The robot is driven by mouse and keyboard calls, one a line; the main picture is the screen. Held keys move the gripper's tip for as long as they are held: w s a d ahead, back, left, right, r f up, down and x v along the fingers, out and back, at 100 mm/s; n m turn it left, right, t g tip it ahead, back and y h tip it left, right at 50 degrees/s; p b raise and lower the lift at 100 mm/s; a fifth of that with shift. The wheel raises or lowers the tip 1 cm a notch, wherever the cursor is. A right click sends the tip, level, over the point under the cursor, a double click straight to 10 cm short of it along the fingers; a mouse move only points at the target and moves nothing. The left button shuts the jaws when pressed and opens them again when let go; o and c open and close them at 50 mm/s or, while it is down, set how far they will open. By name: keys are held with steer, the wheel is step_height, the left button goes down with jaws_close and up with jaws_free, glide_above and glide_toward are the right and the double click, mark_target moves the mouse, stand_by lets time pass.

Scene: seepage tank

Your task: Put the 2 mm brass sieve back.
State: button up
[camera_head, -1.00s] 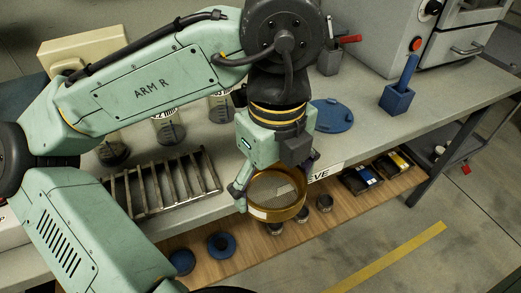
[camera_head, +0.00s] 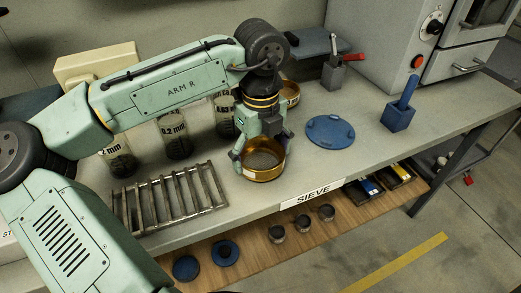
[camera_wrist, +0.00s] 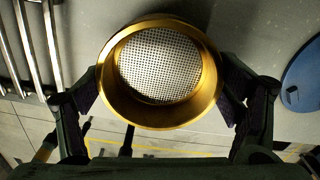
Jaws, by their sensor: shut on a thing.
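My gripper (camera_head: 262,150) is shut on a round brass sieve (camera_head: 264,172), its fingers on opposite sides of the rim. The sieve is over the grey bench, between the metal rack and the blue lid; I cannot tell whether it touches the bench. In the wrist view the brass sieve (camera_wrist: 160,110) is between both finger pads, with its perforated mesh facing me and bench showing beyond it. A second brass sieve (camera_head: 290,92) stands behind my gripper, partly hidden. The "SIEVE" label (camera_head: 312,193) is on the bench's front edge, right of the held sieve.
A slotted metal rack (camera_head: 170,198) lies left of my gripper. Glass jars labelled in mm, one marked 0.2 mm (camera_head: 175,138), stand behind it. A blue lid (camera_head: 331,131) and a blue holder (camera_head: 398,115) are to the right. Small cups (camera_head: 302,221) stand on the wooden shelf below.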

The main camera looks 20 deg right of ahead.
mark_target(260, 161)
steer(key=shift+f, duration=0.15)
steer(key=o, duration=1.2)
step_height(260, 161, up, 12)
steer(key=b, duration=0.1)
